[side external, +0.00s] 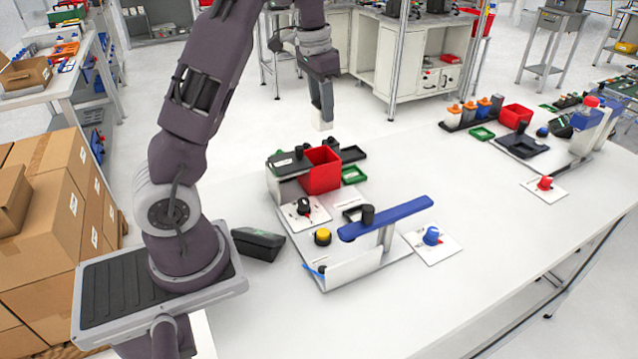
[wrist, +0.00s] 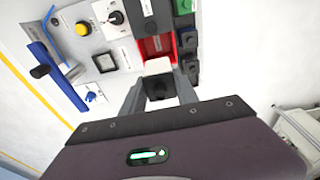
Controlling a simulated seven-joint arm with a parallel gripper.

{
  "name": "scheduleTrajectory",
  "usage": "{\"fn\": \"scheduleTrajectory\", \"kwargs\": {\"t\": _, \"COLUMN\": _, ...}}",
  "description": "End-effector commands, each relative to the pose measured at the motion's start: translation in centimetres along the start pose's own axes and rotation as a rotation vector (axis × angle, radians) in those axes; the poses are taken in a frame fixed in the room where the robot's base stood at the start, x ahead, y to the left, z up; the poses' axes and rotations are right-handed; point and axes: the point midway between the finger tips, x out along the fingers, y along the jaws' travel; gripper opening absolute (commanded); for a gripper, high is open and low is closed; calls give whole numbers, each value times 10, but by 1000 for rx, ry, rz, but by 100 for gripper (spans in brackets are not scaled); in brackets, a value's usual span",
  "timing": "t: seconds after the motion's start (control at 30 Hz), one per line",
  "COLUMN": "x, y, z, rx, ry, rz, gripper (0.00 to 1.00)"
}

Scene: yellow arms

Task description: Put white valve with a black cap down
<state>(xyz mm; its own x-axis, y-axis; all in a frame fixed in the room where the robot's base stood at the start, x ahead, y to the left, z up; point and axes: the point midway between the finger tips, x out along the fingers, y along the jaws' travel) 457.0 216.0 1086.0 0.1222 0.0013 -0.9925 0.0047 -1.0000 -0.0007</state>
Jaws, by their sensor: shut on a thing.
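My gripper (side external: 322,105) hangs in the air in the side external view, beyond and above the red bin (side external: 320,175). It is shut on a white valve (side external: 323,123), whose white end points down toward the table. In the wrist view the valve (wrist: 157,67) sits between the two fingers of my gripper (wrist: 155,95), with a dark part, likely the black cap, on the side nearer the camera. The side external view hides the cap. The red bin (wrist: 151,47) lies just beyond the valve in the wrist view.
Black trays (side external: 353,153) and a green tray (side external: 354,175) sit beside the red bin. A panel with a black knob (side external: 304,206), a yellow button (side external: 322,237), a blue bar (side external: 400,215) and a blue knob (side external: 432,236) stands nearer.

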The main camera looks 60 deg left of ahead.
Motion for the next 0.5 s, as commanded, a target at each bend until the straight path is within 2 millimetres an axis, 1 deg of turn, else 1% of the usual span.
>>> {"fn": "scheduleTrajectory", "kwargs": {"t": 0.07, "x": 7, "y": 1, "z": 10, "rx": 4, "ry": -2, "rz": 4, "gripper": 0}}
{"fn": "scheduleTrajectory", "kwargs": {"t": 0.13, "x": 24, "y": 1, "z": 15, "rx": 4, "ry": -7, "rz": 3, "gripper": 0}}
{"fn": "scheduleTrajectory", "kwargs": {"t": 0.2, "x": 41, "y": 1, "z": 17, "rx": 5, "ry": -8, "rz": 4, "gripper": 0}}
{"fn": "scheduleTrajectory", "kwargs": {"t": 0.33, "x": 62, "y": 0, "z": 18, "rx": 5, "ry": -5, "rz": 2, "gripper": 0}}
{"fn": "scheduleTrajectory", "kwargs": {"t": 0.4, "x": 77, "y": 0, "z": 21, "rx": 3, "ry": -7, "rz": 1, "gripper": 0}}
{"fn": "scheduleTrajectory", "kwargs": {"t": 0.5, "x": 94, "y": 0, "z": 22, "rx": 4, "ry": -5, "rz": 2, "gripper": 0}}
